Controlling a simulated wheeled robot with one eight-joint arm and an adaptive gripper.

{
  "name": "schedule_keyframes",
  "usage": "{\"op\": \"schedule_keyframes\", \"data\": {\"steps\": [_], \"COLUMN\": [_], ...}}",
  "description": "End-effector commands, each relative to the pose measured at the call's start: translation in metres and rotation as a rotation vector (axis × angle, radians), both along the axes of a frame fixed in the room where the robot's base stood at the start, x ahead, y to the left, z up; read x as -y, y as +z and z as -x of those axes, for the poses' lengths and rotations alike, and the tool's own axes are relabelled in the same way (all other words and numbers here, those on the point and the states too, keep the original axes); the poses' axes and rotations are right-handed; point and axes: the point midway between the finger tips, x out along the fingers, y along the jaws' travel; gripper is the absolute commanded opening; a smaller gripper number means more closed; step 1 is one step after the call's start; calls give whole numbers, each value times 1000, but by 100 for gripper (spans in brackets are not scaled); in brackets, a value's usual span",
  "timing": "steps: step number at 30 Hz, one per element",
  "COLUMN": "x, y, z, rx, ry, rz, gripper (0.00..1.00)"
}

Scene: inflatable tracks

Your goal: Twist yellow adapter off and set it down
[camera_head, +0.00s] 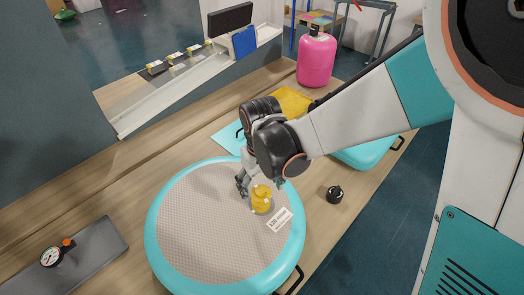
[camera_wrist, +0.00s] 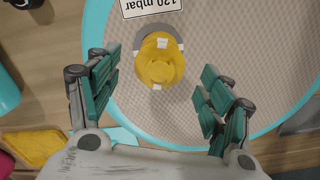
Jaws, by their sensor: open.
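The yellow adapter (camera_head: 261,198) stands on the grey top of a round teal-rimmed inflatable (camera_head: 178,222), near its right side. In the wrist view the yellow adapter (camera_wrist: 161,60) sits on a grey ring, with small white marks around it. My gripper (camera_wrist: 157,85) is open, its teal-padded fingers to the left and right of the adapter with clear gaps. In the head view my gripper (camera_head: 250,188) is just left of the adapter, partly hidden by my wrist.
A white "120 mbar" label (camera_head: 279,219) lies beside the adapter. A black round part (camera_head: 335,194) stands on the wooden table to the right. A pressure gauge (camera_head: 52,256) lies on a grey mat at the left. A pink tank (camera_head: 316,58) stands at the back.

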Motion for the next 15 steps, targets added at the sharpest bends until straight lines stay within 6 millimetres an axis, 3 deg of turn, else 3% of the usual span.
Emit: {"op": "schedule_keyframes", "data": {"steps": [1, 6, 15], "x": [0, 0, 0], "y": [-14, -40, -67], "z": [0, 0, 0], "rx": [0, 0, 0], "ry": [0, -1, -1], "rz": [0, 0, 0], "gripper": [73, 73, 73]}}
